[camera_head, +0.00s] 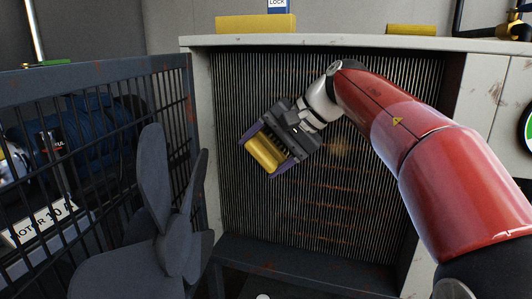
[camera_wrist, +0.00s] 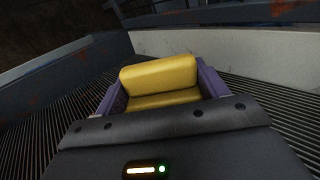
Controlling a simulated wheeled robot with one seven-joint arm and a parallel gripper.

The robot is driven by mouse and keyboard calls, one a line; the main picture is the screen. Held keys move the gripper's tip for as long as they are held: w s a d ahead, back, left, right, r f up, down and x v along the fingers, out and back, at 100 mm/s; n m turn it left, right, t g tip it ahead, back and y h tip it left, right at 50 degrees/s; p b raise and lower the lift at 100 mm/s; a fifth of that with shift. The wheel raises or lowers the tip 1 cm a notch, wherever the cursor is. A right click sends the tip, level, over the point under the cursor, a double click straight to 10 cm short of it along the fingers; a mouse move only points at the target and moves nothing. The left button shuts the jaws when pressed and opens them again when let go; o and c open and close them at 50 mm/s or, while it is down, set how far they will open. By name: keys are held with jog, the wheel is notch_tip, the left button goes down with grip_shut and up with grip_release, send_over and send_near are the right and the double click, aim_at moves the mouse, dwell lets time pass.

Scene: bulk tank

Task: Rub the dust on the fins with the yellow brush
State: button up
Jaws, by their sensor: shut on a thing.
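The yellow brush (camera_head: 264,154) is held between the purple-lined fingers of my gripper (camera_head: 266,150), in front of the left part of the fins. The brush also shows in the wrist view (camera_wrist: 160,82), between both fingers (camera_wrist: 162,88). The fins (camera_head: 330,215) are a panel of thin vertical slats in a pale frame. Brownish dust marks (camera_head: 340,148) show on them right of my gripper, with rusty streaks lower down. The brush's far side is hidden, so I cannot tell whether it touches the fins.
A dark fan (camera_head: 165,205) stands in front at the left. A barred cage (camera_head: 95,110) with a motor inside borders the left side. Yellow blocks (camera_head: 255,24) lie on top of the pale frame (camera_head: 320,42).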

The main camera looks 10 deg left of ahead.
jog(key=shift+s+a+b, duration=0.15)
jog(key=shift+s+b, duration=0.45)
jog(key=shift+s, duration=0.75)
jog(key=shift+s+a+b, duration=0.1)
jog(key=shift+s+b, duration=0.45)
jog(key=shift+s, duration=0.8)
jog(key=s+b, duration=0.1)
jog(key=s, duration=0.2)
jog(key=shift+a, duration=0.15)
